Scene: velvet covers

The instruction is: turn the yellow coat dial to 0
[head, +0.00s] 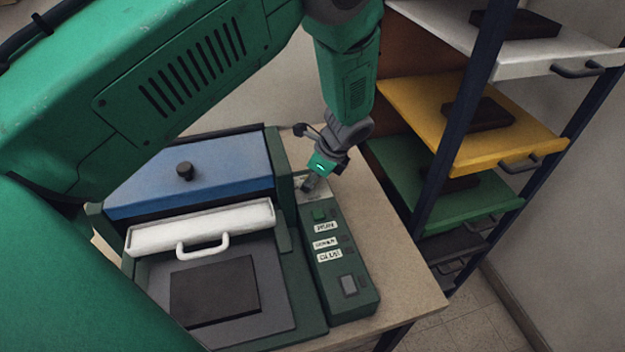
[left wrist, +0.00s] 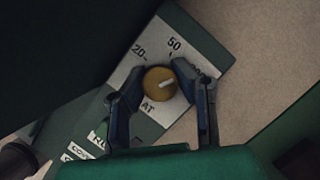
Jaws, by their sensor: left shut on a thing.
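The yellow coat dial (left wrist: 154,80) sits on a pale scale plate (left wrist: 160,30) in the left wrist view, with a short white pointer mark on its face. The mark slants toward the right side of the plate. I can read "20" and "50" above the dial and "AT" below it; a marking at the right is partly hidden by a finger. My left gripper (left wrist: 163,100) has one finger on each side of the dial and is shut on it. In the head view my left gripper (head: 309,184) is at the far end of the green control box (head: 350,308) and hides the dial.
The box has a green button (head: 319,215), several white labels and a small grey panel. Left of it stands a machine with a blue lid (head: 225,180), white handled bar (head: 195,229) and dark block (head: 215,290). A rack with coloured trays (head: 470,125) stands at the right.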

